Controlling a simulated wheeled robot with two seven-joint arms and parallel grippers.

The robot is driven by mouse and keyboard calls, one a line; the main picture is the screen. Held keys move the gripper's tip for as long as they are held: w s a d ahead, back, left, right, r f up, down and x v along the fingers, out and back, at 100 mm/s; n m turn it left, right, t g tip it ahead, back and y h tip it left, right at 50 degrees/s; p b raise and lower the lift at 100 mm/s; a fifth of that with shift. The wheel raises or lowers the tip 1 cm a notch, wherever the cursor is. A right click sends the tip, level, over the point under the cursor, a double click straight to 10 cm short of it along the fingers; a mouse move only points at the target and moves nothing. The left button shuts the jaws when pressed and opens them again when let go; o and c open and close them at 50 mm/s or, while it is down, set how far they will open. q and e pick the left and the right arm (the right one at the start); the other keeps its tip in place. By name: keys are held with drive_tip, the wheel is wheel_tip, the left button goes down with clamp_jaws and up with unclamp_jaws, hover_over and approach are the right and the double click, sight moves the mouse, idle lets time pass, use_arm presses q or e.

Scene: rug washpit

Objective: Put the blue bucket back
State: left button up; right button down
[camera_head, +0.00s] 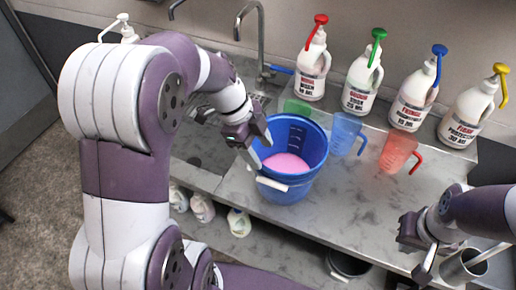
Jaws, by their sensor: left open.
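The blue bucket (300,195) stands upright on the grey metal counter (370,215), near its front edge, with pink liquid inside. A white grip piece (284,185) of its handle hangs at the front. My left gripper (258,152) is open at the left side of the bucket's rim. I cannot tell whether it touches the rim. My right gripper (422,250) is at the lower right, left of a metal cup and away from the bucket. Its jaw state is unclear.
Bottles with red (312,75), green (362,85), blue (412,100) and yellow pumps (468,115) line the back. Green (297,106), blue (345,133) and red jugs (396,150) stand near the bucket. A metal cup (463,268) is right. A sink (203,150) and tap (262,45) are left.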

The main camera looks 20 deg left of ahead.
use_arm(q)
drive_tip(key=s+f+n+y+b, duration=0.3)
drive_tip(key=s+f+n, duration=0.4)
drive_tip(key=n, duration=1.1)
drive_tip(key=shift+s+a+f+t+y+b, duration=0.3)
drive_tip(key=shift+f+y+b, duration=0.1)
drive_tip(key=shift+f+y, duration=0.4)
